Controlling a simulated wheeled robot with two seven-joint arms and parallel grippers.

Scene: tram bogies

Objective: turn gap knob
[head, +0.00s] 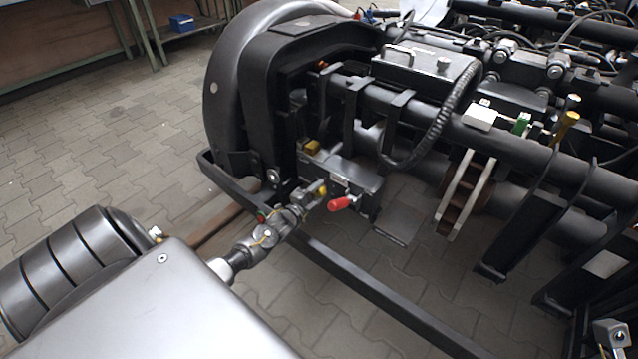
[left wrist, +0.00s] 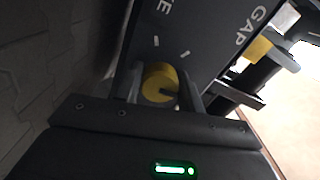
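The yellow gap knob (left wrist: 152,84) is a short round knob with a dark slot, on a dark panel with white tick marks. The lettering "GAP" shows on the panel in the left wrist view. In the head view the knob (head: 322,190) is on a dark control box (head: 352,178) at the near end of the bogie. My left gripper (head: 312,194) is at the knob. In the left wrist view its fingers (left wrist: 161,88) stand on both sides of the knob and appear to touch it.
A red-handled lever (head: 341,203) sits close to the right of the knob. A yellow block (head: 311,147) is above the box. A low black frame rail (head: 385,302) runs in front of the bogie. The paved floor (head: 110,140) at the left is clear.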

